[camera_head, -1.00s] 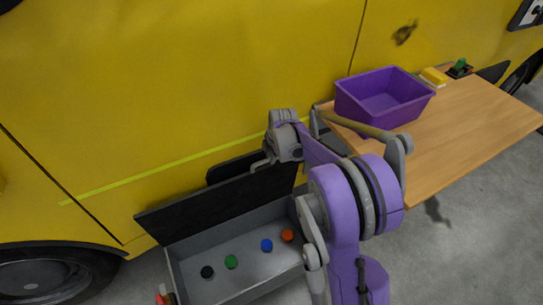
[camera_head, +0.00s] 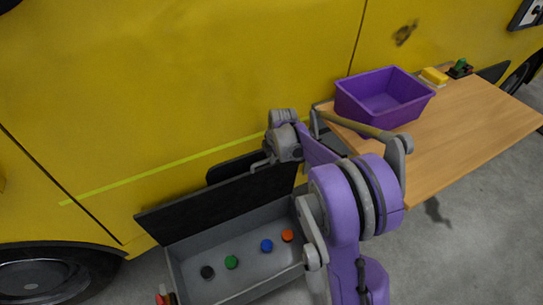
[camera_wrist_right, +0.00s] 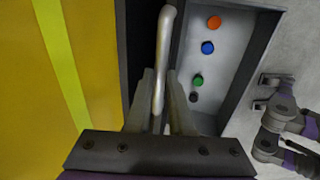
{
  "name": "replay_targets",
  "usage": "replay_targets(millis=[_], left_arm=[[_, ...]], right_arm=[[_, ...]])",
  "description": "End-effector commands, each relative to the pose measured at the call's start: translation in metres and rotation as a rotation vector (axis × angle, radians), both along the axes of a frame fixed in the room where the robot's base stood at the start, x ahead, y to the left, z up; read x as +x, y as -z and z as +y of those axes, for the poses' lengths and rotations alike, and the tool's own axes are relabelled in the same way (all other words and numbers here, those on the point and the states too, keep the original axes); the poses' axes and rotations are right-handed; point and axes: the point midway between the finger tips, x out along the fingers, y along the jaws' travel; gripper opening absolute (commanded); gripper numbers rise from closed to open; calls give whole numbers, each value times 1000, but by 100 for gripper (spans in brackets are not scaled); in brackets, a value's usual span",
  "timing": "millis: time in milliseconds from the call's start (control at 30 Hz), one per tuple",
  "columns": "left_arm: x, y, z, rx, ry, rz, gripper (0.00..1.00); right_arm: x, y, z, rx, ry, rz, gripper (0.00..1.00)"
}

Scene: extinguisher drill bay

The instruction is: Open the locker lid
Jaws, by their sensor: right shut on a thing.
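The locker is a grey open-topped box (camera_head: 218,287) beside the yellow vehicle, with its dark lid (camera_head: 215,208) standing raised along the vehicle side. The box's inside is exposed. My right gripper (camera_head: 264,163) is at the lid's upper edge near its right end. In the right wrist view my right gripper (camera_wrist_right: 158,95) is shut on the lid's pale bar handle (camera_wrist_right: 166,40), which lies between its fingers. Grey jointed parts that look like my left gripper (camera_wrist_right: 270,92) show at that view's right edge; their opening is unclear.
Black (camera_head: 207,272), green (camera_head: 231,262), blue (camera_head: 266,245) and orange (camera_head: 287,235) round pieces sit inside the box. A wooden table (camera_head: 460,130) at right carries a purple bin (camera_head: 385,112) and a yellow block (camera_head: 434,76). The yellow vehicle (camera_head: 180,90) closes off the back.

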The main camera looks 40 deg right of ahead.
Motion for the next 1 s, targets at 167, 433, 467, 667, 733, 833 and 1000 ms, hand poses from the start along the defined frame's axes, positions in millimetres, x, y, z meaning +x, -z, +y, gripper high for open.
replay_targets(millis=[167,433,467,667,733,833,1000], left_arm=[[0,0,0,0,0,0,56],[0,0,0,0,0,0,56],[0,-1,0,0,0,0,56],[0,-3,0,0,0,-1,56],[0,-3,0,0,0,-1,56],[0,-3,0,0,0,-1,56],[0,-3,0,0,0,-1,56]], right_arm=[[0,0,0,0,0,0,0],[-3,0,0,-1,0,-6,0],[-5,1,1,-2,1,-11,0],[-38,7,9,-23,2,-94,0],[-49,10,12,-31,1,-124,0],[-60,14,15,-39,1,-157,0],[-66,15,16,-44,0,-175,0]])
